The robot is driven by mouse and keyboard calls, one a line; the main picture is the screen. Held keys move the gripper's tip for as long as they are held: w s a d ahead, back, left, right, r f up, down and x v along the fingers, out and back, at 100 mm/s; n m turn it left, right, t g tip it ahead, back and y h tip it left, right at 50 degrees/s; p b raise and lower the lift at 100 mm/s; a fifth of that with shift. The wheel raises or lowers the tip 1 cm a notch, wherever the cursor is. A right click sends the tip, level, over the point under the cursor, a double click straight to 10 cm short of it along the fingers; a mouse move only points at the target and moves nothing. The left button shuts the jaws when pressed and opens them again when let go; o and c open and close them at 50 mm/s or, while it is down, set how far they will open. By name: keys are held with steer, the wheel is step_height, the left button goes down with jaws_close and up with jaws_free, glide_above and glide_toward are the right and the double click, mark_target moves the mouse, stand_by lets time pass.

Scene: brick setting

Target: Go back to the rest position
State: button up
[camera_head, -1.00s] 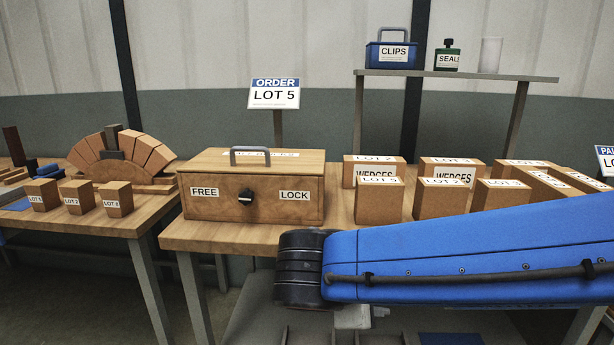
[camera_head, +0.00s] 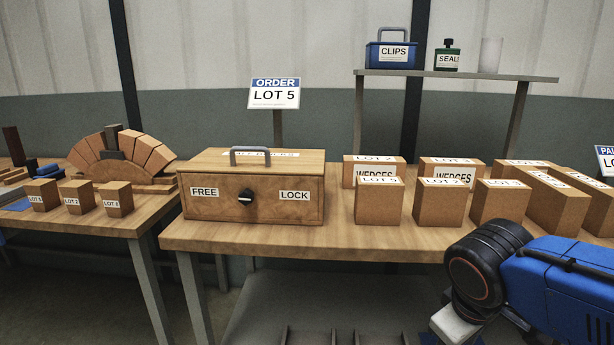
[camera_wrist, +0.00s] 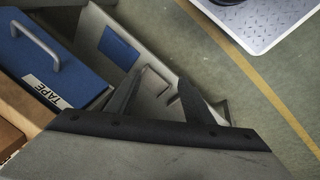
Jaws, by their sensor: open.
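My gripper (camera_wrist: 160,76) shows in the wrist view with its two dark fingers apart and nothing between them. It points down over a grey tray-like surface and the floor. In the head view my blue arm is at the lower right, in front of the table's front edge, and the gripper itself is out of sight there. No object is held.
The wooden table (camera_head: 350,236) bears a FREE/LOCK box (camera_head: 265,207) and several cardboard boxes (camera_head: 379,203). A blue TAPE case (camera_wrist: 45,60) lies left of my fingers in the wrist view. Bare floor (camera_wrist: 215,75) with a yellow line is to the right.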

steer(key=shift+s+d+f+m+t+y, duration=0.1)
steer(key=shift+s+d+m+t+y, duration=0.25)
steer(key=shift+m, duration=0.5)
steer(key=shift+s+d+f+m+t+y, duration=0.1)
steer(key=shift+s+d+m+t+y, duration=0.2)
steer(key=shift+m, duration=0.6)
steer(key=shift+s+d+f+m+t+y, duration=0.1)
steer(key=shift+s+d+m+t+y, duration=0.25)
steer(key=shift+m, duration=0.5)
steer(key=shift+a, duration=0.1)
